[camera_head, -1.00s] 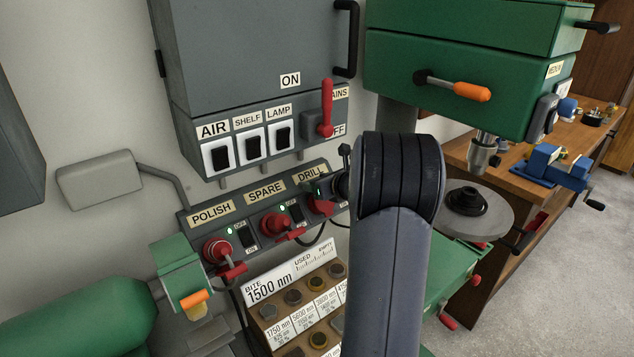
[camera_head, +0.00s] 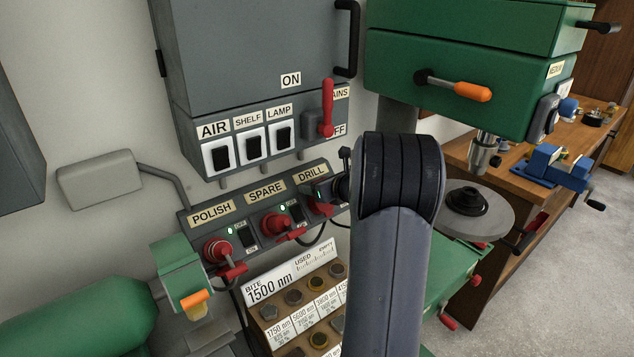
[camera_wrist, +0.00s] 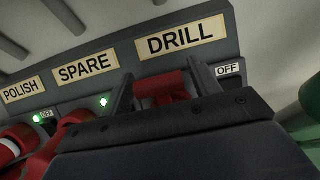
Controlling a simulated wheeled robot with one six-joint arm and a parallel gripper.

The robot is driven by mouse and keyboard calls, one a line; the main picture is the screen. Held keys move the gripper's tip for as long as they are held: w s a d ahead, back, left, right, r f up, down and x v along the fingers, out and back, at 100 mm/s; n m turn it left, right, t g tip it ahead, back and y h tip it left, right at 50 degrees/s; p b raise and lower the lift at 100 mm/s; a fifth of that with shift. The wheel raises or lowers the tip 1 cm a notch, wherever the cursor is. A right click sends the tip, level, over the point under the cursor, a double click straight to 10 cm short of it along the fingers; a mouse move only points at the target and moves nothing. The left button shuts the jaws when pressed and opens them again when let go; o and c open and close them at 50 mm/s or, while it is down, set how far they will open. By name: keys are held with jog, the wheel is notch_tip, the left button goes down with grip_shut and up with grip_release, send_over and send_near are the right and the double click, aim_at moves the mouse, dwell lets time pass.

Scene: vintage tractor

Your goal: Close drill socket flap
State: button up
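The red drill socket flap (camera_wrist: 163,86) is under the DRILL label in the wrist view, between my gripper's two dark fingers (camera_wrist: 163,88). The fingers stand wide apart, one on each side of the red part. I cannot tell whether they touch it. The lower part of the flap and the socket are hidden behind my gripper's body. In the head view, a piece of the red drill socket (camera_head: 320,208) shows left of my arm, under the DRILL label (camera_head: 311,172). My gripper (camera_head: 330,188) is mostly hidden behind my arm there.
The spare socket (camera_head: 276,225) and polish socket (camera_head: 216,250) sit left on the same panel, with red parts and switches. A red mains lever (camera_head: 327,110) is above. A bit rack (camera_head: 300,300) stands below. The drill press (camera_head: 465,80) is at the right.

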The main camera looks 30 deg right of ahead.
jog(key=o, duration=0.3)
jog(key=shift+r, duration=0.15)
jog(key=a+b+v, duration=0.1)
jog(key=v, duration=0.9)
jog(key=shift+s+d, duration=0.35)
jog(key=shift+d, duration=0.15)
jog(key=shift+r, duration=0.1)
